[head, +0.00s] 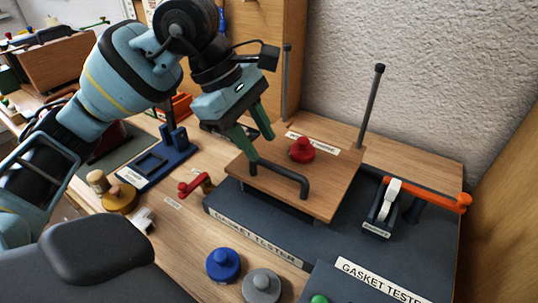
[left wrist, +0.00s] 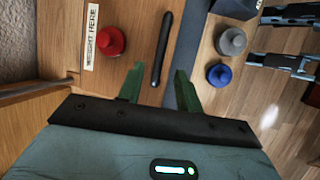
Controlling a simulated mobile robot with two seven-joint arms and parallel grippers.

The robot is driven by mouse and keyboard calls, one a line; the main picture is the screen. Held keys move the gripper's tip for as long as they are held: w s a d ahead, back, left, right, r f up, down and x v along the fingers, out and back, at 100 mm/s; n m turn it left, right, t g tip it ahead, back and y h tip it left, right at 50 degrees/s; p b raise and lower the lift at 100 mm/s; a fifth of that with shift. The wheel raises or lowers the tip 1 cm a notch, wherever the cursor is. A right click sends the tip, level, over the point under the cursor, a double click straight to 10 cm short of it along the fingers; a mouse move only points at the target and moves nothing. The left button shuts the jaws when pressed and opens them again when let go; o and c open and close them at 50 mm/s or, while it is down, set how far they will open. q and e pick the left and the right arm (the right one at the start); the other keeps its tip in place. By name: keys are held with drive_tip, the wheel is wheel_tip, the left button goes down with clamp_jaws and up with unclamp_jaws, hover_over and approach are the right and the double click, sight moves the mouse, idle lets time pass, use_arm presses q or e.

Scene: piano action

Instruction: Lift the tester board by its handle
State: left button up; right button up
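The tester board (head: 328,180) is a brown wooden plate lying over the dark gasket tester base (head: 235,215), with two upright rods at its back. Its black bar handle (head: 281,174) stands along the front of the board. A red knobbed weight (head: 302,150) sits on the board by a white label. My left gripper (head: 258,143) is open, its green fingers by the handle's left end. In the left wrist view, the handle (left wrist: 161,48) runs between the two fingertips (left wrist: 160,70), without visible grip.
An orange-handled lever (head: 435,197) and a white-tape device (head: 384,207) stand right of the board. Blue (head: 223,265) and grey (head: 262,286) weights stand in front of the base. A red-handled part (head: 195,185) and a blue stand (head: 168,160) are at left.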

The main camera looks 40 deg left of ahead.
sight(273, 164)
use_arm(q)
drive_tip(key=shift+x, duration=2.4)
clamp_jaws()
drive_tip(key=shift+r, duration=0.1)
